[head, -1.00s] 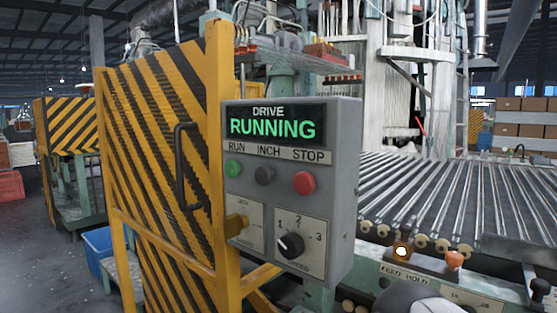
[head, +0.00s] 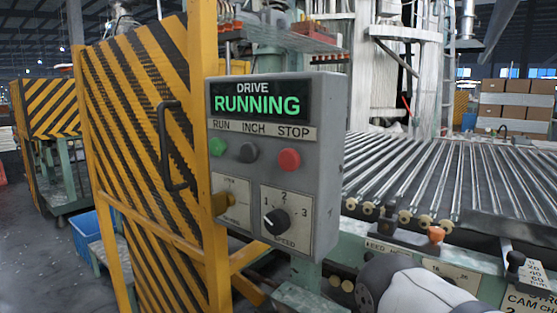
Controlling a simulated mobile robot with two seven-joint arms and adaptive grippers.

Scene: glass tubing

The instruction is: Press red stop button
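The red stop button (head: 289,159) is on the front of a grey drive control box (head: 330,165), under the word STOP. It stands apart from anything else, and nothing covers it. A white and grey rounded part of my arm shows at the bottom right, below and to the right of the box. Neither gripper is in view.
A yellow-and-black striped guard door (head: 135,150) with a black handle stands left of the box. A speed knob (head: 276,221) sits below the buttons. A roller conveyor (head: 450,180) runs at the right. An orange knob (head: 436,234) is on the panel below it.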

